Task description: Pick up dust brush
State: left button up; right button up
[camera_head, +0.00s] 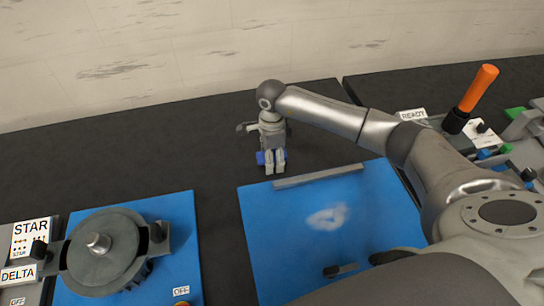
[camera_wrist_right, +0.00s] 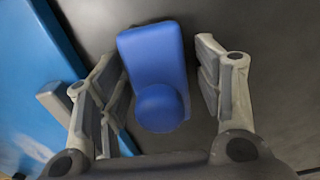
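The dust brush shows as a blue block with a rounded knob (camera_wrist_right: 158,75) in the right wrist view. In the head view only small blue parts of it (camera_head: 261,158) show beside the fingers, on the dark table behind the blue panel. My right gripper (camera_head: 275,168) points down over it. In the right wrist view the fingers of my right gripper (camera_wrist_right: 165,88) stand apart on either side of the blue block, with a gap at the right finger. The left finger is very close to the block; I cannot tell whether it touches. My left gripper is not in view.
A blue panel (camera_head: 290,240) with a grey bar (camera_head: 318,177) and a whitish patch (camera_head: 328,217) lies in front. A grey wheel (camera_head: 103,252) stands on another blue panel at left. An orange-handled lever (camera_head: 478,88) stands at right. The dark table at back left is clear.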

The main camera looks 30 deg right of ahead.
jog(key=c, duration=0.9)
jog(key=shift+r, duration=0.2)
jog(key=shift+w+r+b, duration=0.1)
jog(key=shift+r+b, duration=0.5)
jog(key=shift+b, duration=0.05)
jog(key=shift+r+b, duration=0.5)
jog(key=shift+r, duration=0.15)
jog(key=s+a+r+b, duration=0.3)
jog(key=s+a+r, duration=0.1)
jog(key=s+r, duration=0.6)
jog(key=s, duration=0.3)
jog(key=shift+s+b, duration=0.25)
jog(key=shift+b, duration=0.1)
jog(key=shift+a+r, duration=0.1)
